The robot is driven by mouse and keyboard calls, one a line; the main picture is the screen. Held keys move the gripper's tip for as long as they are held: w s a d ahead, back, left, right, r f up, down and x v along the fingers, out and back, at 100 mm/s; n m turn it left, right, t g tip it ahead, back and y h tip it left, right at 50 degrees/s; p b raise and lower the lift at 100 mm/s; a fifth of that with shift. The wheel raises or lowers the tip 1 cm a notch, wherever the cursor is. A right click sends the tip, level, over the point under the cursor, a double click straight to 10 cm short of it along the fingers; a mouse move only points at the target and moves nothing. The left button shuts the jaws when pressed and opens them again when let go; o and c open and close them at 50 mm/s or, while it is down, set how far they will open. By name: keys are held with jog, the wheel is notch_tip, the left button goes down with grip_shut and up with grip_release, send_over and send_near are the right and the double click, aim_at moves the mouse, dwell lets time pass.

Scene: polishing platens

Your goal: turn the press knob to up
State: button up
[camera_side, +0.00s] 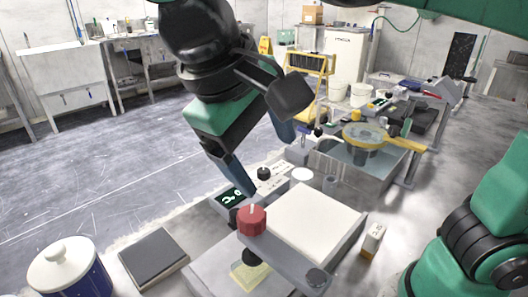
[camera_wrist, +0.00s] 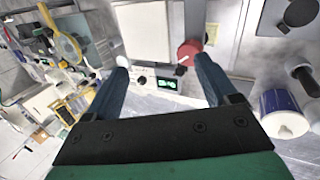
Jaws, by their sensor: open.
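My gripper (camera_side: 266,163) is open and empty above the polishing machine. Its two blue fingers also show in the wrist view (camera_wrist: 161,66), spread apart. Between and beyond them lies a control panel with a lit green display (camera_wrist: 167,84) and a small black knob (camera_wrist: 142,80). In the side view the black knob (camera_side: 264,173) sits near the display (camera_side: 232,197), close to the fingers in the picture. I cannot read the knob's setting.
A cream square platen (camera_side: 315,222) lies on the machine. A blue jar with a white lid (camera_side: 66,268) and a dark square pad (camera_side: 153,257) are at the left. A yellow-rimmed round platen (camera_side: 364,136) stands behind at the right. A small box (camera_side: 372,240) stands right of the machine.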

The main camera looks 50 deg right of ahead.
aim_at(251, 214)
jog(key=f+m+t, duration=0.2)
jog(key=m, duration=0.1)
jog(key=a+f+m+t+h, duration=0.1)
jog(key=f+m+t, duration=0.1)
jog(key=m, duration=0.2)
jog(key=a+f+m+t, duration=0.1)
jog(key=f+m+t, duration=0.1)
jog(key=m, duration=0.1)
jog(key=shift+w+a+f+m+h, duration=0.1)
jog(key=shift+a+f+m+h, duration=0.05)
jog(key=shift+f+m+h, duration=0.2)
jog(key=shift+w+f, duration=0.1)
jog(key=shift+f, duration=0.2)
jog(key=shift+x, duration=2.6)
jog(key=shift+r, duration=0.1)
grip_shut()
jog(key=shift+n+t, duration=0.4)
jog(key=shift+n, duration=0.15)
